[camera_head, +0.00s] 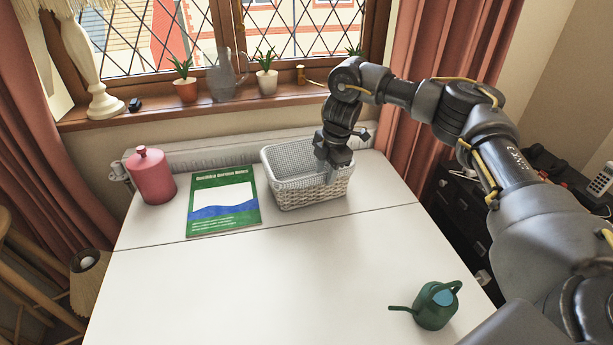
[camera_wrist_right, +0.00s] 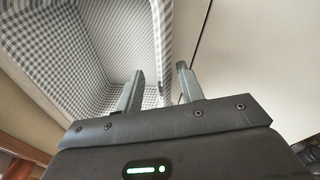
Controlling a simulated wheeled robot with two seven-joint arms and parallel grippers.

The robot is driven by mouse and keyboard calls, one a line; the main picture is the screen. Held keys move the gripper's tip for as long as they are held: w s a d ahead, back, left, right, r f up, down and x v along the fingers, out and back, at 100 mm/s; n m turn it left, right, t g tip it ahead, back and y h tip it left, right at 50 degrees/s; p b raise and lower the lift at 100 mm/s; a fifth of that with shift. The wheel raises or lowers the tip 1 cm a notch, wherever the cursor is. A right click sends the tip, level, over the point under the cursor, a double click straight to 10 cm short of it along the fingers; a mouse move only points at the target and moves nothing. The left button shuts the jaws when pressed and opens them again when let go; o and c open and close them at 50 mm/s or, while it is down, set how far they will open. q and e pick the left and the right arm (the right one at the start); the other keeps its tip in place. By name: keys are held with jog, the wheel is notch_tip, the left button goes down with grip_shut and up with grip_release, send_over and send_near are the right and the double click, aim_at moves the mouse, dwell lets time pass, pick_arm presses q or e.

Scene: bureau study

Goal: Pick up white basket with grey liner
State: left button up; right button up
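The white woven basket with a grey checked liner (camera_head: 308,195) stands upright at the back of the white table. My right gripper (camera_head: 331,165) points down at the basket's right part. In the right wrist view, the basket's checked liner (camera_wrist_right: 115,40) fills the upper left. There the right gripper (camera_wrist_right: 158,80) is open, with one finger over the inside of the basket and the other outside, the rim between them. A gap shows between the fingers and the rim. In the head view, the fingertips are partly hidden by the basket and gripper body. My left gripper is not in view.
A green book (camera_head: 222,202) lies left of the basket, and a pink canister (camera_head: 151,177) stands beyond it. A green watering can (camera_head: 436,306) stands at the front right. A radiator (camera_head: 210,155) and windowsill are behind. The table's front middle (camera_head: 260,290) is clear.

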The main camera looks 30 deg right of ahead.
aim_at(321, 195)
jog(key=f, duration=0.3)
jog(key=a+f, duration=0.1)
jog(key=f, duration=0.1)
jog(key=shift+w, duration=0.2)
grip_shut()
